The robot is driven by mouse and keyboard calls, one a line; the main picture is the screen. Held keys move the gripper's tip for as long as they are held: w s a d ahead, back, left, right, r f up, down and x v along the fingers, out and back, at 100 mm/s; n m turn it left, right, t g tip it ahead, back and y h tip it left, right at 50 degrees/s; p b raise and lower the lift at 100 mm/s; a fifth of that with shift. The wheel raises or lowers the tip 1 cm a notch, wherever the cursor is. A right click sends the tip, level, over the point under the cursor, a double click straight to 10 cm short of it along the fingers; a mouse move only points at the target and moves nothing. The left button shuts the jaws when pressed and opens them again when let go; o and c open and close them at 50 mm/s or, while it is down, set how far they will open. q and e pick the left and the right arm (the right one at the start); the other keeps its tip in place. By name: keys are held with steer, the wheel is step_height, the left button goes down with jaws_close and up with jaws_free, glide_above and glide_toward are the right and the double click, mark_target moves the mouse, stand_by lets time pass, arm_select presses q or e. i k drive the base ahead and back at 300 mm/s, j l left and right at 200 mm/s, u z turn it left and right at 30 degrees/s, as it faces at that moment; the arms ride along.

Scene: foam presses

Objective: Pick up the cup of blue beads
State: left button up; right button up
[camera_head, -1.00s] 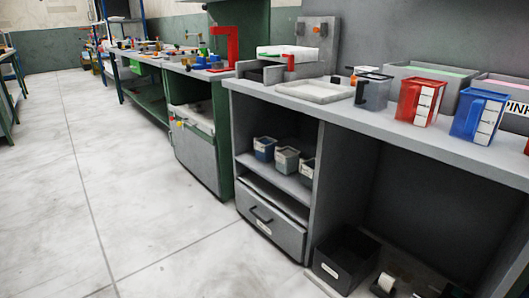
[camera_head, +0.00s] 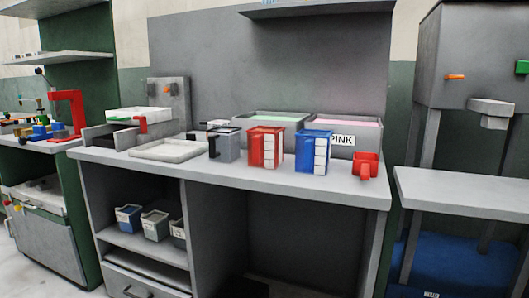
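A blue cup (camera_head: 300,153) with a white label strip stands upright on the grey counter (camera_head: 240,172), right of a red cup (camera_head: 256,146) with a similar label. A smaller grey cup (camera_head: 224,146) with a dark handle stands left of the red cup. The contents of these cups cannot be seen, so I cannot tell which holds blue beads. Neither of my grippers is in view.
A small red scoop (camera_head: 367,166) lies near the counter's right end. Bins of green (camera_head: 270,118) and pink material, labelled PINK (camera_head: 342,140), stand behind the cups. A pale tray (camera_head: 168,151) is to the left. Small bins (camera_head: 155,226) sit on the shelf below.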

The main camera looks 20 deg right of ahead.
mark_target(128, 216)
steer(key=i+j+z, duration=0.2)
steer(key=z, duration=0.25)
steer(key=i+j+z, duration=0.3)
steer(key=z, duration=0.15)
steer(key=i+j+z, duration=0.1)
steer(key=j, duration=0.25)
steer(key=i+j+z, duration=0.1)
steer(key=j, duration=0.3)
steer(key=i+j+z, duration=0.1)
steer(key=i+j, duration=0.15)
steer(key=j, duration=0.15)
steer(key=i+j, duration=0.15)
steer(key=j, duration=0.2)
steer(key=i+j, duration=0.1)
steer(key=j, duration=0.25)
steer(key=i+j, duration=0.15)
steer(key=j, duration=0.2)
steer(key=i+j, duration=0.55)
steer(key=i+l+z, duration=0.05)
steer(key=i, duration=0.1)
